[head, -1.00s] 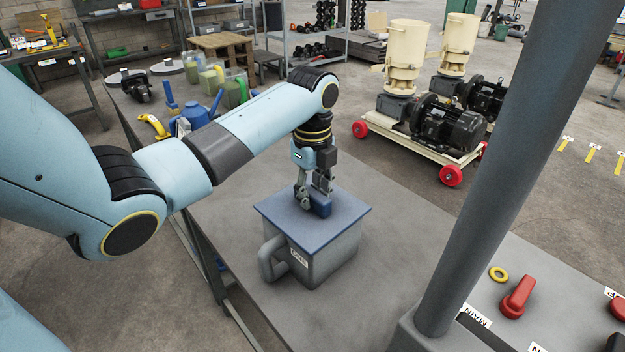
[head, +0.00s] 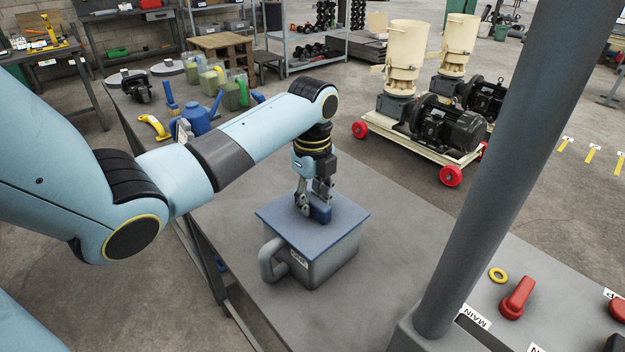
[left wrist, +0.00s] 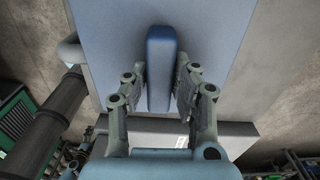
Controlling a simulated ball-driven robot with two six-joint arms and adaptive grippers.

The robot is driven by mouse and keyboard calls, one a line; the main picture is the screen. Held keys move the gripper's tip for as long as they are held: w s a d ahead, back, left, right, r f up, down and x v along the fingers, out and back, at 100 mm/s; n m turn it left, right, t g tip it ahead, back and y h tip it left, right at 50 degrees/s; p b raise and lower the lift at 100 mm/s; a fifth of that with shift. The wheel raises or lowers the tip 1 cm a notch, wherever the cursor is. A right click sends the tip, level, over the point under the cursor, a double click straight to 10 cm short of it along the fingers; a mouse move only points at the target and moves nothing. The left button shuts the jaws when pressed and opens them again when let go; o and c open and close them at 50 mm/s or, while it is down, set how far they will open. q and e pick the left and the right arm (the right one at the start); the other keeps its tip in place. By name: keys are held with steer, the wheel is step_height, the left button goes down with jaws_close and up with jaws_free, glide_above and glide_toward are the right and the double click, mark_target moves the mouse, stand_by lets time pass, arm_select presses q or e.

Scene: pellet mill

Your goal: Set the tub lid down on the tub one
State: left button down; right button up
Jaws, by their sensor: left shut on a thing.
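The tub lid (head: 285,225) is a flat blue plate with a raised blue handle (head: 321,213). It lies level over the mouth of the grey tub (head: 335,262), and I cannot tell whether it touches the rim all round. The tub has a side handle (head: 268,262) and a white label, partly hidden under the lid's edge. My left gripper (head: 312,206) points down and is shut on the lid's handle. In the left wrist view the handle (left wrist: 160,70) sits between the fingers above the lid (left wrist: 110,50). My right gripper is not in view.
The grey table (head: 390,240) is clear around the tub. A blue can (head: 200,120), jugs (head: 235,92) and a yellow-handled tool (head: 155,127) stand at its far left. A grey post (head: 500,170) and a panel with a red switch (head: 517,298) are at right.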

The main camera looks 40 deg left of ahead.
arm_select(q)
jaws_free()
stand_by(0.8)
step_height(320, 180, up, 2)
steer(key=shift+r+p, duration=0.25)
steer(key=shift+p, duration=1)
steer(key=shift+r, duration=3.25)
